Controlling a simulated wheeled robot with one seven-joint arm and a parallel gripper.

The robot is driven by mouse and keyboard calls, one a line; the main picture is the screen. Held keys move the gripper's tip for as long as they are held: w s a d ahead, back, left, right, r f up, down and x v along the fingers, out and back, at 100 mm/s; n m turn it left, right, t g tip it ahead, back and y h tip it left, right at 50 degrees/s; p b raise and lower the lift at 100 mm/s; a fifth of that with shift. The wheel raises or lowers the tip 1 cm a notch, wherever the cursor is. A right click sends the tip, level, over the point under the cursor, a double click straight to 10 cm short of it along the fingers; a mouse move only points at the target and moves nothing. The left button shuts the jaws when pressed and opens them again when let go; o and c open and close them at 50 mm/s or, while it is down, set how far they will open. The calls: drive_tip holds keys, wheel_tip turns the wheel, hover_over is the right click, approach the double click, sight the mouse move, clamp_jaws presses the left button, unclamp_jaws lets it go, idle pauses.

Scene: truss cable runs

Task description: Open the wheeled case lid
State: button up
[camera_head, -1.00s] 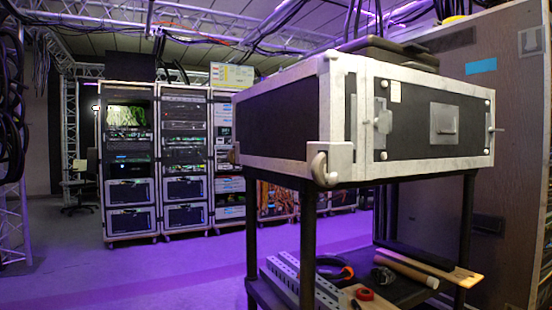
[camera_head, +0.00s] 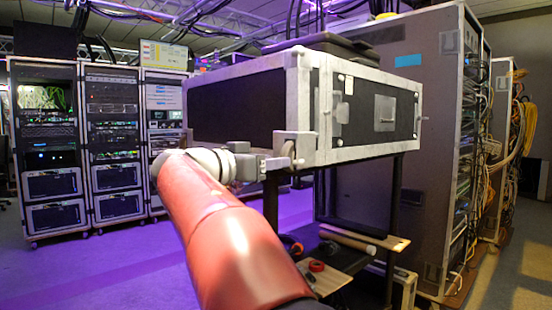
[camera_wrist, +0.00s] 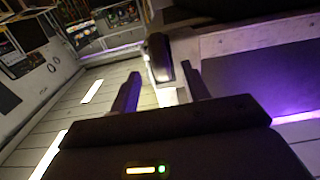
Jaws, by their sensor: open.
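The case (camera_head: 238,107) has black panels and silver edges and lies raised on a dark stand. A vertical seam separates its right end section (camera_head: 375,145), which carries a latch plate (camera_head: 385,114) and small metal fittings. This section sits flush against the body. My gripper (camera_head: 293,152) is at the case's near lower corner. Whether a finger touches the case I cannot tell.
A flat black item (camera_head: 322,43) lies on top of the case. The stand's lower shelf holds a red tape roll (camera_head: 316,266) and a wooden board (camera_head: 390,241). A tall rack (camera_head: 438,130) stands close behind at right. Equipment racks (camera_head: 112,145) stand at left, with open floor before them.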

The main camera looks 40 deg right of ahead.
drive_tip(key=d, duration=0.3)
drive_tip(key=shift+w+d, duration=0.1)
drive_tip(key=shift+d, duration=0.05)
drive_tip(key=shift+c, duration=0.3)
clamp_jaws()
